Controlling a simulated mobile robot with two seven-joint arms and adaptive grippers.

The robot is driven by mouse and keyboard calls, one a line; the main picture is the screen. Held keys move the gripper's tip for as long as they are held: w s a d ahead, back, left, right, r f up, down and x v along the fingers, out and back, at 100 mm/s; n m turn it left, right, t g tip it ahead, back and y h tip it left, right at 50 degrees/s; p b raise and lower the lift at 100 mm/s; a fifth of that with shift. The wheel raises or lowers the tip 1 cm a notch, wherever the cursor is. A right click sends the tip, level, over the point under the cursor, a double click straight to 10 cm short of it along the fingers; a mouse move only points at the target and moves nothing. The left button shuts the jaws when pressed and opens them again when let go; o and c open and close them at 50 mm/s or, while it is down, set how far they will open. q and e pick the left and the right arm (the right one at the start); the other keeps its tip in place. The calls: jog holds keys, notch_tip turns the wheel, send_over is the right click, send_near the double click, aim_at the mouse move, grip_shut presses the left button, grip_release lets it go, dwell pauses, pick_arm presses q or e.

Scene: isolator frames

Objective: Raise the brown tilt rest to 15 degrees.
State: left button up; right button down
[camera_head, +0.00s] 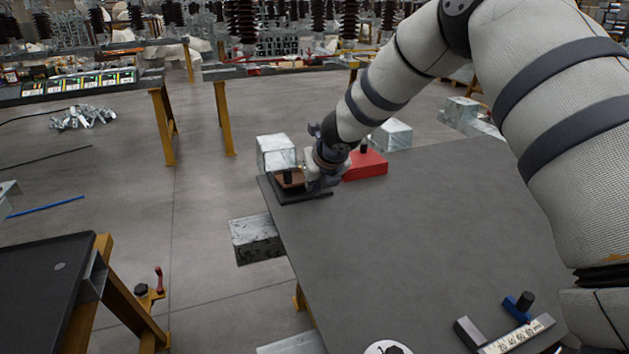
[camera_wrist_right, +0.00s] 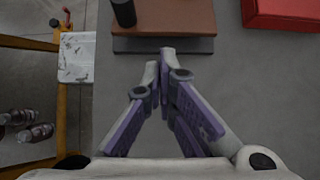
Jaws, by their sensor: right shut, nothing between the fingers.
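The brown tilt rest (camera_head: 291,180) is at the far left corner of the grey table, on a dark base (camera_head: 300,196). A black knob (camera_head: 287,176) stands on it. In the right wrist view, the brown plate (camera_wrist_right: 180,18) lies at the top, with the dark base (camera_wrist_right: 185,46) showing along its near edge and the black knob (camera_wrist_right: 124,12) at its left. I cannot tell its angle. My right gripper (camera_wrist_right: 160,64) is shut and empty, its fingertips at the base's near edge in the picture; contact is unclear. In the head view, my right wrist partly hides the rest. My left gripper is not in view.
A red block (camera_head: 366,167) with a black knob stands just right of the rest. A blue and grey piece with a numbered scale (camera_head: 518,336) lies at the table's near right. The middle of the grey table (camera_head: 410,240) is clear. Pale blocks stand beyond the table edge.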

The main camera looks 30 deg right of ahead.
aim_at(306, 197)
jog(key=b+x, duration=0.1)
jog(key=x, duration=0.4)
jog(key=shift+s+f, duration=0.15)
jog(key=shift+s, duration=0.05)
jog(key=shift+w+f, duration=0.1)
jog(key=shift+w, duration=0.15)
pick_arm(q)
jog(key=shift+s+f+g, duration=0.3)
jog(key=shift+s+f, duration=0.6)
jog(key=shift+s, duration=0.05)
